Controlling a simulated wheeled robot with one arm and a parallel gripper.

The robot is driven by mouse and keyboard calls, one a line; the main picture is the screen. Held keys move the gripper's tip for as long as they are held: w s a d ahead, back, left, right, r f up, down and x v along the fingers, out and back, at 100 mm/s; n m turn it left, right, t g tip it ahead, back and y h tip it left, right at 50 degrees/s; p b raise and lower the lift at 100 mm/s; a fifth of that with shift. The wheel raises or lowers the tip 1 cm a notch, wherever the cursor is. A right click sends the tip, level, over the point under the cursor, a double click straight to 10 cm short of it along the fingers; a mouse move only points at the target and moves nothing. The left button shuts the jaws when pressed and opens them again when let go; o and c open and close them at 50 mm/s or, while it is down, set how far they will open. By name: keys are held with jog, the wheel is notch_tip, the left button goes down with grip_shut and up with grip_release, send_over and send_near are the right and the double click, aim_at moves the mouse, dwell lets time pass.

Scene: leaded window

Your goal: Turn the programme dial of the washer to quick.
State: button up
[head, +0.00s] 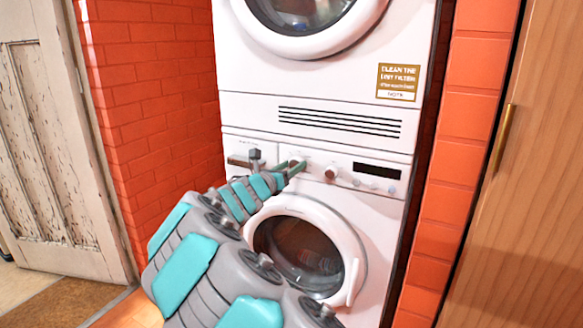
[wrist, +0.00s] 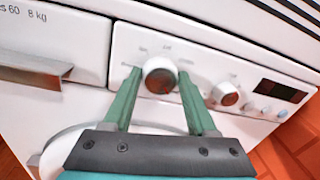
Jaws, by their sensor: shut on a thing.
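The washer (head: 225,185) is the lower white machine of a stack. Its control panel carries a larger round dial (head: 297,158) on the left, with a white rim and a dark reddish face in the wrist view (wrist: 158,75). My gripper (head: 292,168) is at this dial; its green fingers stand on either side of it in the wrist view (wrist: 160,82), shut on it. Small words are printed around the dial, too blurred to read. I cannot tell which one the dial points to.
A smaller knob (wrist: 228,93), a dark display (wrist: 280,90) and small buttons lie to the right. A detergent drawer (wrist: 45,75) is at left. The round washer door (head: 345,240) is below. Brick walls (head: 150,90) flank the machines closely.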

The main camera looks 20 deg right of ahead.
jog(key=shift+c, duration=1.1)
jog(key=shift+m, duration=0.3)
jog(key=shift+s+d+m+t+y+b, duration=0.15)
jog(key=shift+m+y+b, duration=0.2)
jog(key=shift+m+b, duration=3.45)
jog(key=shift+s+m+t+y+b, duration=0.15)
jog(key=shift+m+y+b, duration=0.2)
jog(key=shift+m+b, duration=3.45)
jog(key=shift+w+m+p, duration=0.1)
jog(key=shift+m+p, duration=0.45)
jog(key=shift+m, duration=0.15)
